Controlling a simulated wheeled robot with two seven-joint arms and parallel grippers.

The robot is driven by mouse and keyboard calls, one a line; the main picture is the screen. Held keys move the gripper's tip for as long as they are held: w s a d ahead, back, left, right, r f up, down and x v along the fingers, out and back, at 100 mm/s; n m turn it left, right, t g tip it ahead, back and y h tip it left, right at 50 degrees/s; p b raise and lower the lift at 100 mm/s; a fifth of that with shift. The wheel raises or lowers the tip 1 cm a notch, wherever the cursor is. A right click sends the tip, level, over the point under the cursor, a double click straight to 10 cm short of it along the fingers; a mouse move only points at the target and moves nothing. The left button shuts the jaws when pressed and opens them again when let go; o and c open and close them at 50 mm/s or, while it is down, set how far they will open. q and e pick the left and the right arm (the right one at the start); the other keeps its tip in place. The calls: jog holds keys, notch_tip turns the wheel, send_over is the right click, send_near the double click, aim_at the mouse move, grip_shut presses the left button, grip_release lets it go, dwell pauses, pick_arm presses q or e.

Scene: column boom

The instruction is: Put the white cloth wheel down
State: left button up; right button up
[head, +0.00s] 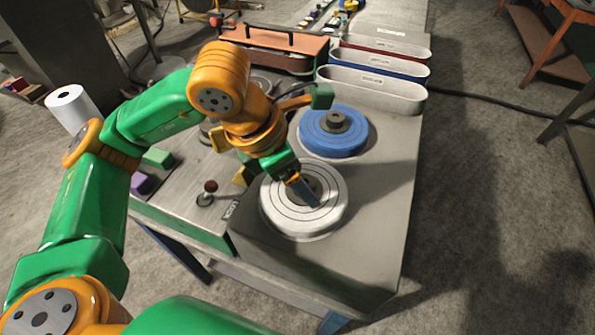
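The white cloth wheel (329,217) is a thick round disc with ring-shaped stitch lines. It lies flat at the near end of the grey bench, and I cannot tell whether it rests fully on the top or sits slightly above it. My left gripper (308,194) points down at the wheel's middle, with a dark finger over the grey hub. The hub is partly hidden by the gripper, and I cannot see whether the fingers are closed on it. My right gripper is not in view.
A blue wheel (318,140) with a dark hub lies just behind the white one. Grey, blue and red-edged belt loops (372,95) stand behind that. Green (158,158) and purple (142,183) blocks lie to the left. The bench top (385,190) right of the wheels is clear.

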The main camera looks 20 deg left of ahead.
pick_arm(q)
jog(key=v, duration=1.2)
jog(key=shift+r, duration=0.15)
